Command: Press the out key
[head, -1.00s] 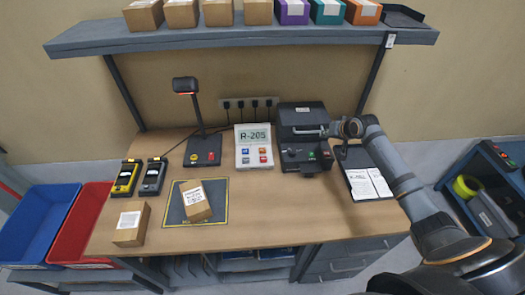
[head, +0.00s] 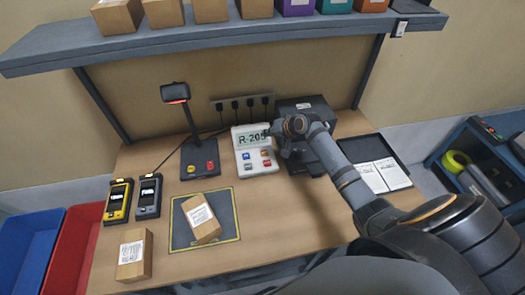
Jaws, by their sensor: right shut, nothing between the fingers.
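The white terminal (head: 255,165) stands on the table and its display reads R-205. Several small coloured keys sit below the display, among them a blue key (head: 246,156) and a red key (head: 267,163). Their labels are too small to read, so I cannot tell which is the out key. My right gripper (head: 270,132) is shut and empty, above the terminal at the right edge of its display. It covers part of that edge; I cannot tell whether it touches. My left gripper is not in view.
A black printer-like device (head: 305,105) stands right of the terminal, partly hidden by my right arm. A scanner stand (head: 197,160) is on the left. A carton (head: 201,218) lies on the dark mat (head: 180,235). The shelf (head: 200,42) hangs above the table.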

